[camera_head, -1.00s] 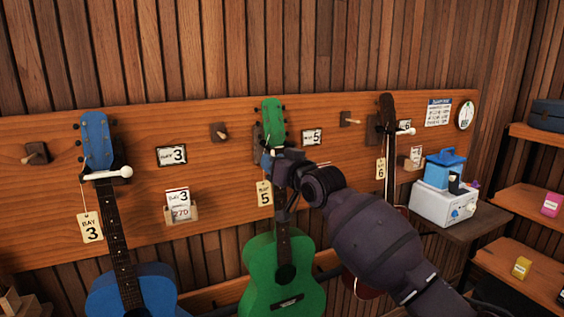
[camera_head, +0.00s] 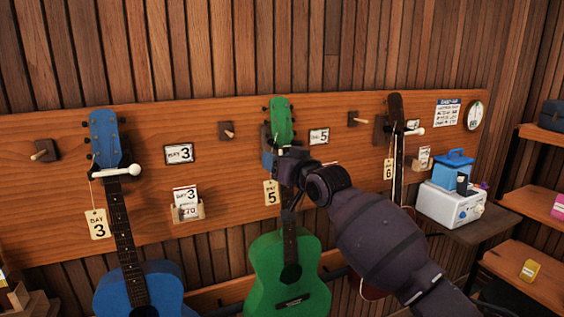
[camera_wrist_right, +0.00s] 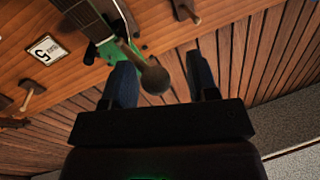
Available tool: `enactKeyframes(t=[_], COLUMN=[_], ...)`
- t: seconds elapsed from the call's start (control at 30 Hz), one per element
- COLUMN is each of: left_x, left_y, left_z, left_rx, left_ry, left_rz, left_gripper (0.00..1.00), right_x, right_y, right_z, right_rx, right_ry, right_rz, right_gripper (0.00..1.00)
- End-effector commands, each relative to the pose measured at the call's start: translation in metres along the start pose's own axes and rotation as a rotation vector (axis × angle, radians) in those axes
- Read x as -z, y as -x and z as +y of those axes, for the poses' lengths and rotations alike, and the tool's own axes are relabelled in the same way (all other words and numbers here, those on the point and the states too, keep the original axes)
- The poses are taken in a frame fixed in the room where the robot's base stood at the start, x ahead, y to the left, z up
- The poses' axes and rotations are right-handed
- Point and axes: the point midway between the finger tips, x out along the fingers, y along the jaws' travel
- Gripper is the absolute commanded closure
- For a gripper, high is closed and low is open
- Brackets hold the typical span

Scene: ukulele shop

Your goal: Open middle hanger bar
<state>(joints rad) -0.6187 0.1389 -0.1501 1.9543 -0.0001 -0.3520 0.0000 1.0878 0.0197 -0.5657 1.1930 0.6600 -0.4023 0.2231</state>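In the right wrist view, the middle hanger bar (camera_wrist_right: 130,50) ends in a round knob (camera_wrist_right: 154,78). My right gripper (camera_wrist_right: 162,70) is open there, with the knob showing between its two fingers, nearer the left one. Contact cannot be told. My left gripper is not in view.
A blue guitar (camera_head: 137,290) hangs at left behind a white bar (camera_head: 115,171). A dark guitar (camera_head: 394,105) hangs at right, partly behind my right arm. Wooden pegs (camera_head: 229,131) and card holders (camera_head: 187,212) stick out from the board. A side table (camera_head: 470,232) holds a white machine (camera_head: 447,205).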

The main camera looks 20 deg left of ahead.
Motion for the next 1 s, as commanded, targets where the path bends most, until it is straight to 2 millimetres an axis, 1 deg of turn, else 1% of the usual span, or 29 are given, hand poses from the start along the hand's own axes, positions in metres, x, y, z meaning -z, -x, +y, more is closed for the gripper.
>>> enactKeyframes(t=[0.17, 0.27, 0.8, 1.0], left_x=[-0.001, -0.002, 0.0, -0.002], left_y=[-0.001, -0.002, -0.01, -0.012], left_z=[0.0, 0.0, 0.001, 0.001], left_rx=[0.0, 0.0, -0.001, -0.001], left_ry=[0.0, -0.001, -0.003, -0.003], left_rz=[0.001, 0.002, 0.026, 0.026], left_gripper=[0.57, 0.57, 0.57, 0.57], right_x=[-0.001, -0.002, -0.001, 0.0], right_y=[0.006, 0.015, 0.086, 0.103], right_z=[0.0, 0.001, 0.001, 0.0], right_rx=[0.001, 0.001, 0.001, 0.002], right_ry=[-0.001, -0.001, 0.0, 0.0], right_rz=[-0.001, -0.001, 0.002, 0.001], right_gripper=[0.47, 0.47, 0.47, 0.47])
